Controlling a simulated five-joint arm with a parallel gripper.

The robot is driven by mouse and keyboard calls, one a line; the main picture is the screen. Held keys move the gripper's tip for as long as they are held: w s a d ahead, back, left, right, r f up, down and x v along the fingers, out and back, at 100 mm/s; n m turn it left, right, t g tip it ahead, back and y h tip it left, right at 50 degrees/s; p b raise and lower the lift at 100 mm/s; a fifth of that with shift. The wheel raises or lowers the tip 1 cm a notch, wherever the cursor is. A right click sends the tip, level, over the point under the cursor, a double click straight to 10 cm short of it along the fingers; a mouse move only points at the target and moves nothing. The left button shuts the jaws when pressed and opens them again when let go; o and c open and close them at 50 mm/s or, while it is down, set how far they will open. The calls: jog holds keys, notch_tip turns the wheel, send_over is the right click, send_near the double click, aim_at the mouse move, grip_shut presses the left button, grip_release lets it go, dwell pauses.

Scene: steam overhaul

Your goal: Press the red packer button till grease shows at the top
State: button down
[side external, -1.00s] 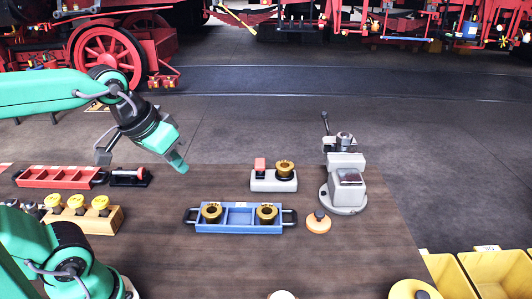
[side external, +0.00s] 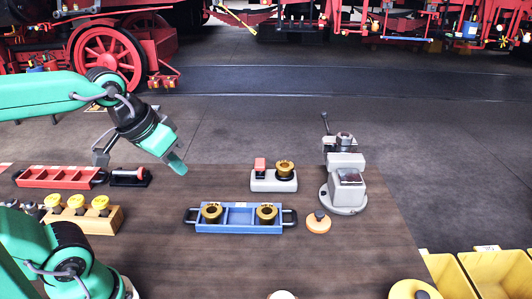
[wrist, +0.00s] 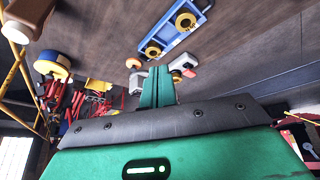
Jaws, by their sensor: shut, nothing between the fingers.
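The packer is a light grey block (side external: 274,185) at the back middle of the table. Its red button (side external: 260,164) stands up at the left end, and a brass bearing cup (side external: 285,169) sits on its right end. I cannot tell any grease at the cup's top. My gripper (side external: 179,165) is shut and empty, pointing down and right in the air, well left of the packer and apart from it. In the wrist view the shut fingers (wrist: 157,76) point toward the packer, partly beside it, with the red button (wrist: 189,73) just to their right.
A blue tray (side external: 239,219) with two brass cups lies in front of the packer. A grey vise (side external: 345,190) stands right of it, and an orange round piece (side external: 318,224) lies near. A red tray (side external: 60,178) and a wooden block (side external: 85,221) are at left.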

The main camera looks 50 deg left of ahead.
jog(key=w+a+r+n+g, duration=0.1)
jog(key=w+a+r+n, duration=0.1)
jog(key=w+r+n, duration=0.35)
jog(key=n+g, duration=0.4)
jog(key=n, duration=1.6)
send_over(259, 162)
notch_tip(259, 162, down, 8)
jog(key=shift+f, duration=0.15)
jog(key=shift+f, duration=0.1)
notch_tip(259, 162, down, 14)
jog(key=shift+r, duration=0.1)
